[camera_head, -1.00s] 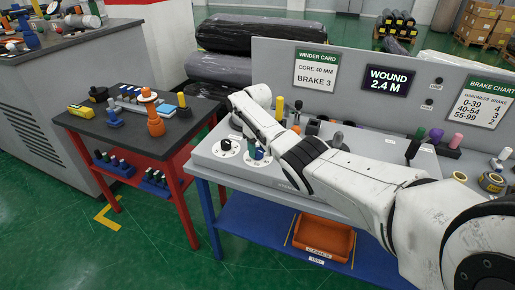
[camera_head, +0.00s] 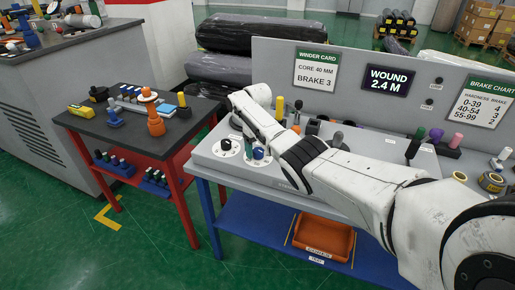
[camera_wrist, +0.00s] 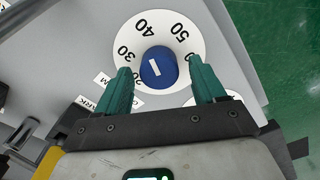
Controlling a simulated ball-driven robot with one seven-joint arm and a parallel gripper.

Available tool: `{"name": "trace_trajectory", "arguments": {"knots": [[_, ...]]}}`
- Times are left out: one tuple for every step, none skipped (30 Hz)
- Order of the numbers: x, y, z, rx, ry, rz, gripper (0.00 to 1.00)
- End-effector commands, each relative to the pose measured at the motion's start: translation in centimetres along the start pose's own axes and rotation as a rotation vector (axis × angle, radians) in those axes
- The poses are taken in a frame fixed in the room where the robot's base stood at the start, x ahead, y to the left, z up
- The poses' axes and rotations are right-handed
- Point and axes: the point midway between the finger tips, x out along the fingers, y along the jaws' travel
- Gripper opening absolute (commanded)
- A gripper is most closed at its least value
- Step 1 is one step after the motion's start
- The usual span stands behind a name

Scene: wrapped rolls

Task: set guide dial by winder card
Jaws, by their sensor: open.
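The winder card (camera_head: 316,70) on the grey back panel reads core 40 mm, brake 3. The guide dial (camera_wrist: 203,42) is a white disc with numbers 30, 40 and 50 in view and a further number partly hidden by a finger. Its blue knob (camera_wrist: 160,70) has a short white pointer line, roughly toward the 30 to 40 side. In the head view the blue knob (camera_head: 258,154) is small. My gripper (camera_wrist: 164,82) is open, with one teal finger on each side of the knob; I cannot tell whether they touch it.
A second dial with a black knob (camera_head: 226,145) stands left of the blue one. A yellow peg (camera_head: 279,106) and other pegs stand behind on the bench. An orange bin (camera_head: 323,238) sits on the blue shelf below. A dark side table (camera_head: 90,127) stands at left.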

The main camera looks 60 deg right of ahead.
Motion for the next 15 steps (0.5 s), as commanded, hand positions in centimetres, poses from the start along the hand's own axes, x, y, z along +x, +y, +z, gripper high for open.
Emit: {"name": "trace_trajectory", "arguments": {"knots": [[0.0,0.0,0.0,0.000,-0.001,0.000,0.69],[0.0,0.0,0.0,0.000,-0.001,0.000,0.69],[-0.1,0.0,0.0,0.000,-0.001,-0.001,0.69],[-0.2,0.0,0.0,0.000,0.000,-0.001,0.69],[-0.4,0.0,0.0,0.000,0.000,-0.001,0.69],[-0.8,0.0,-0.1,-0.001,0.001,-0.001,0.69],[-1.2,0.0,-0.1,-0.001,0.002,-0.001,0.69],[-1.6,0.0,-0.1,-0.001,0.002,-0.001,0.69],[-2.2,0.0,-0.1,-0.001,0.004,-0.001,0.69],[-2.8,0.0,-0.1,0.000,0.003,-0.001,0.69],[-3.3,0.0,-0.1,0.000,0.005,-0.001,0.69],[-4.1,0.0,-0.1,-0.001,0.004,0.000,0.69],[-4.8,0.0,-0.1,-0.001,0.005,0.000,0.69],[-5.3,0.0,-0.1,0.000,0.004,0.000,0.69],[-6.1,0.0,-0.1,0.000,0.004,0.000,0.69]]}}
